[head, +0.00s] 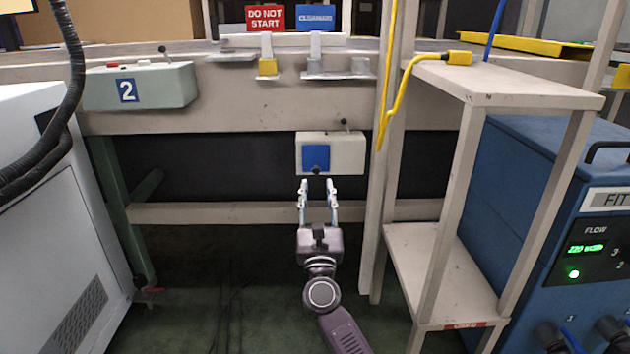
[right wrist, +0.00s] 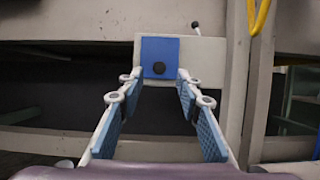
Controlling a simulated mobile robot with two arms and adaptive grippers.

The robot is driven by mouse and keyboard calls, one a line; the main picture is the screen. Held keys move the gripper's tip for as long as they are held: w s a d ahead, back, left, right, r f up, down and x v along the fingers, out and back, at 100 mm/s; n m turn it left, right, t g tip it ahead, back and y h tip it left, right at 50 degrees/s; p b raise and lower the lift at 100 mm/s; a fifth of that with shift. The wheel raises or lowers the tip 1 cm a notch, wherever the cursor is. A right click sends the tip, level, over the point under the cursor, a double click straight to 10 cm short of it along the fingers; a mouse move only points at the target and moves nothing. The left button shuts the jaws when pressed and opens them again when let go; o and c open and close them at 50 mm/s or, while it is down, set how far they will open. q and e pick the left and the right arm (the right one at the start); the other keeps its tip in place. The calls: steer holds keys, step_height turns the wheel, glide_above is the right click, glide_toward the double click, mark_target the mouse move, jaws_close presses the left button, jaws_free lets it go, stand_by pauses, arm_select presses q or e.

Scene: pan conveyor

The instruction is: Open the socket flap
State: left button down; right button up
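A pale socket box (head: 345,153) is fixed below the conveyor's front beam. Its blue square flap (head: 315,158) lies flat on the left part of the box face and looks closed. A dark round knob (right wrist: 158,68) sits on the lower part of the blue flap (right wrist: 160,50) in the right wrist view. My right gripper (head: 318,184) is open just below and in front of the flap. In the right wrist view its fingers (right wrist: 154,76) stand on either side of the knob, with nothing between them. My left gripper is not in view.
A wooden shelf stand (head: 495,85) rises close to the right of the box, with a yellow cable (head: 400,90) hanging near it. A grey-green box marked 2 (head: 160,85) is at left. A blue machine (head: 540,190) stands at right.

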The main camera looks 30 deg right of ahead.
mark_target(316, 173)
steer(key=shift+b+x, duration=0.4)
steer(key=shift+x, duration=2.15)
steer(key=shift+f, duration=0.1)
jaws_close()
